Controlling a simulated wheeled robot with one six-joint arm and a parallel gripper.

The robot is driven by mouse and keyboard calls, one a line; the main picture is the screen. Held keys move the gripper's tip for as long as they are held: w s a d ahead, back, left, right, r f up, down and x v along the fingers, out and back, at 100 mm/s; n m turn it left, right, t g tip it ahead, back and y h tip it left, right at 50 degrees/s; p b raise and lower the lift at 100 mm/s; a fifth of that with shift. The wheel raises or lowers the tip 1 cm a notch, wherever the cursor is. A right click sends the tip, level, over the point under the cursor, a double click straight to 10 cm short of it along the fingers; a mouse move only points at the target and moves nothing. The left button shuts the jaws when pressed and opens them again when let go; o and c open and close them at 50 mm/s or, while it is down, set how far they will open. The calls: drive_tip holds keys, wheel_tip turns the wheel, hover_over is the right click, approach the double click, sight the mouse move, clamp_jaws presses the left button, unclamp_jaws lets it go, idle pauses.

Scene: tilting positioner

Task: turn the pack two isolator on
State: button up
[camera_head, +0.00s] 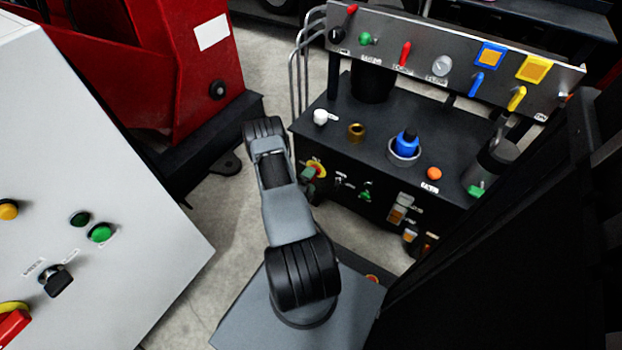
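No label can be read, so I cannot tell which control is the pack two isolator. A red handle on a yellow plate (13,322) sits on the pale cabinet at the left, cut by the picture edge. A red and yellow knob (317,168) is on the front of the black bench, partly covered by a dark green part. Whether either is on or off cannot be told. My arm (284,215) stands between the cabinet and the bench, its bend near the bench's left corner. My gripper cannot be made out; the arm's end seems hidden behind its own links.
The pale cabinet (130,240) also has a black rotary switch (57,281) and green and yellow buttons. The black bench (335,130) carries a blue knob (406,143), an orange button (433,173) and a raised grey panel (450,40) with coloured levers. A red machine stands behind.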

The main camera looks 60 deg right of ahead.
drive_tip(key=a+p, duration=0.1)
drive_tip(key=a, duration=0.5)
drive_tip(key=shift+a, duration=0.15)
idle(0.4)
